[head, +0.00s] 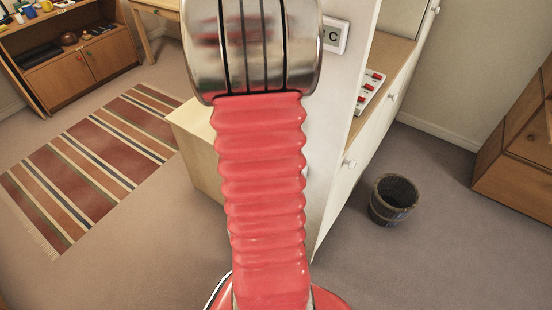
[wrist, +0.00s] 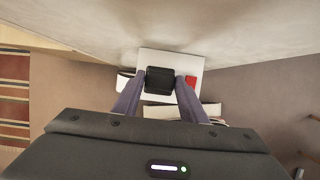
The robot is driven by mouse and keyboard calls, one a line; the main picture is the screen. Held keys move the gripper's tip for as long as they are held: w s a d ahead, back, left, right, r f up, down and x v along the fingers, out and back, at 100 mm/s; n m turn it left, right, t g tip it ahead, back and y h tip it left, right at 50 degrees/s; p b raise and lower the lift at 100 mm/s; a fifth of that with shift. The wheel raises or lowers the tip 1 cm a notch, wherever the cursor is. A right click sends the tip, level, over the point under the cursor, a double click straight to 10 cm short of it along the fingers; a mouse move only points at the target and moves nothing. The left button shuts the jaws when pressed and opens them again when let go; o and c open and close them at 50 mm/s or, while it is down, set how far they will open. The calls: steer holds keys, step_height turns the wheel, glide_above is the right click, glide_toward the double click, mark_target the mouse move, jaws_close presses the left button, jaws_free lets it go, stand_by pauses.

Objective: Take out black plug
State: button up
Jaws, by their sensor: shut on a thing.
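In the wrist view my gripper (wrist: 160,92) is shut on the black plug (wrist: 160,80), with one grey finger on each side of it. The plug is in front of a pale socket plate (wrist: 165,54) with a red switch (wrist: 191,80) just right of the right fingertip. I cannot tell whether the plug's pins are in the plate or clear of it. In the head view my own red arm fills the middle and hides the plug and my gripper.
In the head view a white strip with red switches (head: 370,90) lies on a wooden top behind a pale upright panel (head: 338,120). A dark wastebasket (head: 393,200) stands on the floor. A striped rug (head: 95,165) lies left, and a wooden drawer unit (head: 515,150) stands right.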

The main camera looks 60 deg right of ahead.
step_height(320, 180, up, 8)
steer(key=shift+r, duration=0.1)
steer(key=shift+r, duration=1.7)
stand_by(1.1)
steer(key=shift+r, duration=1.6)
steer(key=shift+w, duration=0.1)
